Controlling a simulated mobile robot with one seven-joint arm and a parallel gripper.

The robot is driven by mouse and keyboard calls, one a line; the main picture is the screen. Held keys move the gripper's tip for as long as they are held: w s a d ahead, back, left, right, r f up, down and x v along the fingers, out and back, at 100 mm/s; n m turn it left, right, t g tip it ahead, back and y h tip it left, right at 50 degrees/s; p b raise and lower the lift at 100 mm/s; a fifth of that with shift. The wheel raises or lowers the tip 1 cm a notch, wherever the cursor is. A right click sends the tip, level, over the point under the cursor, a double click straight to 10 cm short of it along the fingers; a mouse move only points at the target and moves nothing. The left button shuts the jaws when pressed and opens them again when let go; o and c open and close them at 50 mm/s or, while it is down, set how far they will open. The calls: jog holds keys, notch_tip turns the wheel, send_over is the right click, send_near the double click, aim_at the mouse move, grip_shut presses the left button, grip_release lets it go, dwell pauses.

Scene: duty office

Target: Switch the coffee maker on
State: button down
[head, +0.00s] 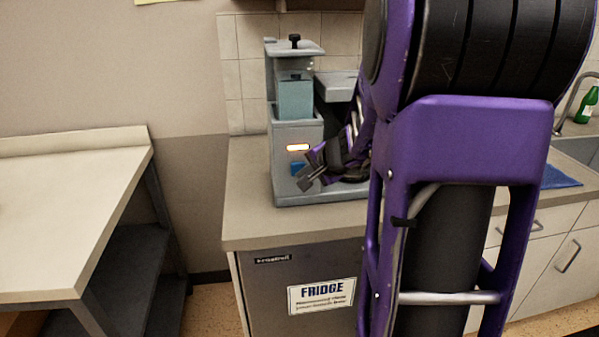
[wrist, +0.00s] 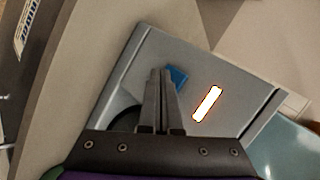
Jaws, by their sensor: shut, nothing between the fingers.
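The grey coffee maker (head: 283,190) stands on the counter in the head view, left of my arm. Its front carries a glowing white-orange light (head: 298,148) and a blue button (head: 297,169) below it. In the wrist view the light (wrist: 207,104) is lit and the blue button (wrist: 177,76) is partly hidden behind the fingertips. My gripper (head: 307,182) is shut and empty, its tips at or just in front of the button. I cannot tell whether they touch it. My arm hides the right part of the machine.
The counter (head: 247,215) sits above a fridge (head: 290,270) with a label. A pale table (head: 70,185) stands at the left, with a gap of floor between. A blue cloth (head: 560,177), a sink and a green bottle (head: 587,104) are at the right.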

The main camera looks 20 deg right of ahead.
jog(key=shift+s+a, duration=0.1)
jog(key=shift+s, duration=0.3)
jog(key=s+a+b, duration=0.1)
jog(key=s+b, duration=0.1)
jog(key=s, duration=0.3)
jog(key=shift+s+a, duration=0.3)
jog(key=shift+s, duration=0.1)
jog(key=shift+w, duration=0.1)
